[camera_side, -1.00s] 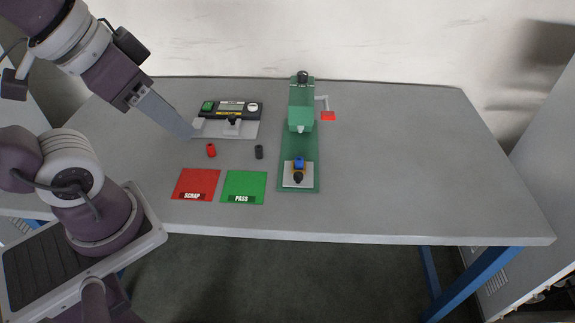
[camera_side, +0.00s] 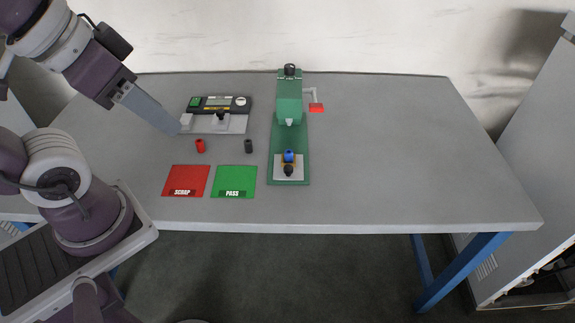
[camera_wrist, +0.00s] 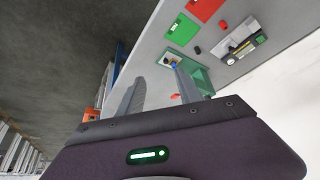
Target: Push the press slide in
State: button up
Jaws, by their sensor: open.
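A blue part (camera_side: 289,155) stands on the slide. The press also shows in the wrist view (camera_wrist: 200,78). My gripper (camera_side: 177,130) is to the left of the press, near the tester, touching nothing that I can make out. In the wrist view its two fingers (camera_wrist: 158,80) are apart with nothing between them.
A tester (camera_side: 218,105) with a display stands at the back left. A red part (camera_side: 200,146) and a black part (camera_side: 249,146) lie in front of it. Red SCRAP (camera_side: 185,178) and green PASS (camera_side: 233,179) mats lie at the front. The table's right side is clear.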

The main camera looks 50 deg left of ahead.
jog(key=shift+o, duration=0.4)
jog(key=n+g+y, duration=0.2)
jog(key=n, duration=0.4)
send_over(288, 168)
jog(key=s+d, duration=0.1)
jog(key=s, duration=0.2)
notch_tip(288, 168, down, 25)
jog(key=x, duration=0.6)
jog(key=shift+w+d, duration=0.1)
jog(key=shift+w, duration=0.3)
grip_shut()
